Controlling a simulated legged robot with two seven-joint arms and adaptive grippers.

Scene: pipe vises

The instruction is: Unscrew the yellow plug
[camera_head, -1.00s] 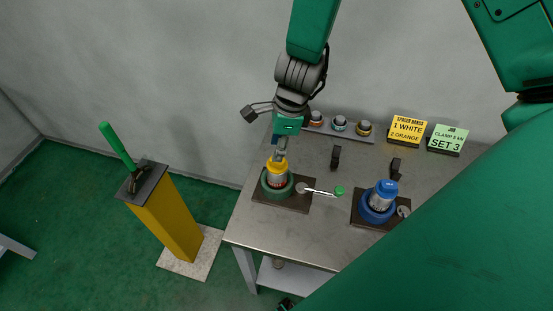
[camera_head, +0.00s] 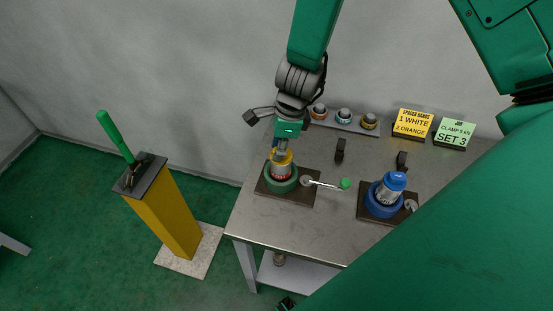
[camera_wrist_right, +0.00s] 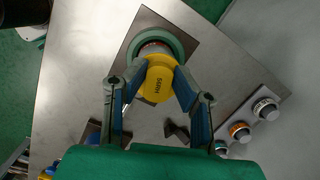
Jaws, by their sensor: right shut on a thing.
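The yellow plug (camera_head: 285,156) sits on top of an upright metal pipe piece in the green round vise (camera_head: 281,187) on the table. The plug's yellow face (camera_wrist_right: 158,84) with dark lettering shows in the right wrist view, above the green vise ring (camera_wrist_right: 178,42). My right gripper (camera_head: 279,155) comes down from above and is shut on the yellow plug. In the right wrist view its two blue-grey fingers (camera_wrist_right: 160,76) press on opposite sides of the plug. No left gripper can be made out.
A blue vise (camera_head: 379,207) with a blue-capped pipe (camera_head: 393,184) stands to the right. A green-knobbed lever (camera_head: 345,184) lies beside the green vise. A rack of ringed parts (camera_head: 344,118) and two signs (camera_head: 412,124) stand behind. A yellow pedestal (camera_head: 168,221) with a green-handled lever stands left.

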